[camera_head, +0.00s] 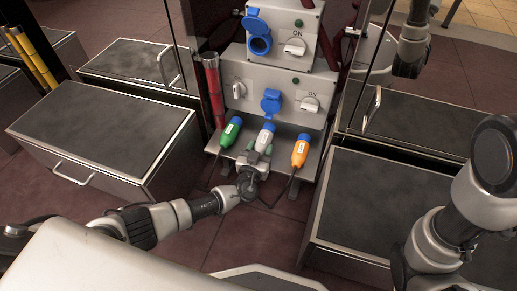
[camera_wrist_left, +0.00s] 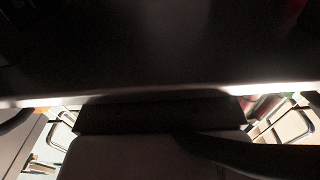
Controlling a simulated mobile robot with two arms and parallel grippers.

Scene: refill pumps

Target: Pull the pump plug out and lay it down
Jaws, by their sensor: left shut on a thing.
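A grey-white plug with a blue end (camera_head: 266,133) is in the middle of the pump's small shelf, between a green plug (camera_head: 231,131) and an orange plug (camera_head: 300,150). My left gripper (camera_head: 257,156) is at the grey-white plug's near end, shut on it; its fingers partly hide the plug. Above are two blue sockets on the grey pump panels: the upper socket (camera_head: 259,45) has its lid raised, and the lower socket (camera_head: 271,102) shows a blue lid. The left wrist view is mostly dark, and no plug can be made out there. My right gripper is not in view.
Black-topped metal cabinets stand at the left (camera_head: 105,92) and right (camera_head: 365,190) of the pump. Dark cables hang from the shelf (camera_head: 250,172). A red tube (camera_head: 214,90) stands at the panel's left side. Reddish floor (camera_head: 240,235) is bare in front.

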